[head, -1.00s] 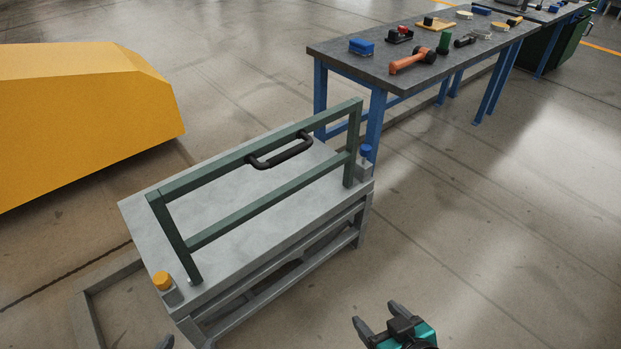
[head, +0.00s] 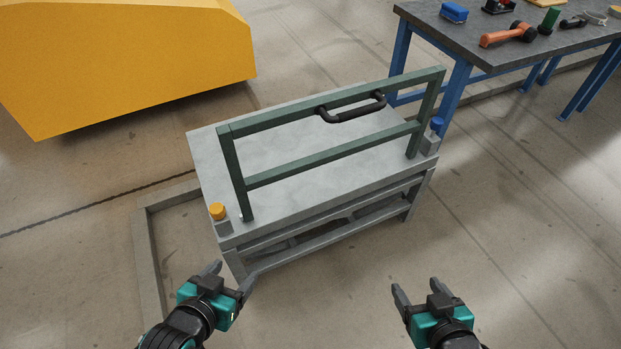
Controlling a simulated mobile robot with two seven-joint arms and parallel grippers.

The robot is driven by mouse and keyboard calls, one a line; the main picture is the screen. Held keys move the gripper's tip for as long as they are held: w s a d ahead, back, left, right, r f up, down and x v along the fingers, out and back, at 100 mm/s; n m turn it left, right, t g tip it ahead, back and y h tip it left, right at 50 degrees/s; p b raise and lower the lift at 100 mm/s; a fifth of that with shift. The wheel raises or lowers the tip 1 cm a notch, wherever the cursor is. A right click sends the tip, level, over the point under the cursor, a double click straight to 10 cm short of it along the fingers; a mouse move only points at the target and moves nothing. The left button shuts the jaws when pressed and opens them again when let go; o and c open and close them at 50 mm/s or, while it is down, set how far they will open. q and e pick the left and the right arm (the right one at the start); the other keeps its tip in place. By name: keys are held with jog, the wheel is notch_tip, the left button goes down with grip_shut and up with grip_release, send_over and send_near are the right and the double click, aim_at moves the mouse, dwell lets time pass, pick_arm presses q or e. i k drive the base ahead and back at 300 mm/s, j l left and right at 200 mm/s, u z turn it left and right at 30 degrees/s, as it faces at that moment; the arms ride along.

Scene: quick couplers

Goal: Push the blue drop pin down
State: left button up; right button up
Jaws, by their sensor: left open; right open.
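The blue drop pin (head: 437,124) stands at the right end of the grey stand (head: 208,160), on a small grey block beside the right post of the green frame (head: 330,165). An orange pin (head: 218,211) stands at the stand's front left corner. The green frame stands upright on the stand and has a black handle (head: 350,112) on its top bar. My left gripper (head: 228,277) is open and empty, in front of and below the orange pin. My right gripper (head: 418,289) is open and empty over the floor, well in front of the blue pin.
A workbench (head: 430,30) with blue legs stands behind on the right, holding a blue block (head: 454,12), an orange tool (head: 508,35) and other items. A large yellow block (head: 120,60) is at the back left. A low grey floor rail (head: 148,250) lies left of the stand. Floor on the right is clear.

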aim_at(436, 123)
jog(key=l+u, duration=0.1)
jog(key=u, duration=0.5)
jog(key=i+l+u, duration=0.1)
jog(key=l+u, duration=0.2)
jog(key=l, duration=0.15)
jog(key=l+u, duration=0.55)
jog(key=l, duration=2.05)
